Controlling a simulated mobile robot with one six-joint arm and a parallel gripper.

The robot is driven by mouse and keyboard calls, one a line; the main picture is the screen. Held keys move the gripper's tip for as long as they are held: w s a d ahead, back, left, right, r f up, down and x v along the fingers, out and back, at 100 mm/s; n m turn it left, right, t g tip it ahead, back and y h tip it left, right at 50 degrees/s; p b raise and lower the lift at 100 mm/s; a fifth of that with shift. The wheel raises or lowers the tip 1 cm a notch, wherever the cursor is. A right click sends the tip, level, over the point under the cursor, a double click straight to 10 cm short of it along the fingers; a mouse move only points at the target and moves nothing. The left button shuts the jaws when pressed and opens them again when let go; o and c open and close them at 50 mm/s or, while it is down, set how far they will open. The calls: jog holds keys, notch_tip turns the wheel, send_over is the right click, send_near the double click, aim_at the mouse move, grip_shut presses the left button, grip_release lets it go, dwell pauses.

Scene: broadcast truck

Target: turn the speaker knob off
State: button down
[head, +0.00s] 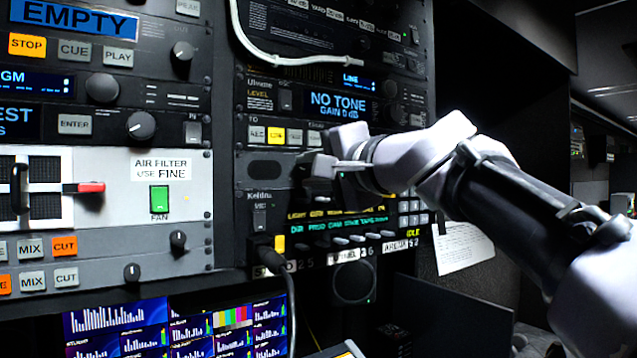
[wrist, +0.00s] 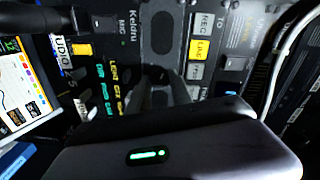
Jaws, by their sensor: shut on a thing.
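My gripper (head: 318,178) reaches in from the right to the front of the Keldru panel in the rack. In the wrist view its two dark fingers (wrist: 160,92) are shut on a small dark knob (wrist: 156,73), taken to be the speaker knob. In the head view my gripper hides the knob. The knob's marks and setting cannot be read.
A cable (head: 290,285) hangs from a plug at lower left. A white cable (head: 300,60) crosses the upper rack. Button rows and labels lie below my gripper; a paper sheet (head: 463,248) hangs at right.

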jog(key=n+b, duration=0.3)
jog(key=n, duration=0.3)
jog(key=shift+f, duration=0.15)
jog(key=n+b, duration=0.2)
jog(key=n, duration=0.4)
jog(key=shift+b, duration=0.4)
jog(key=shift+n, duration=0.4)
jog(key=c, duration=1.1)
grip_release()
jog(key=shift+c, duration=0.2)
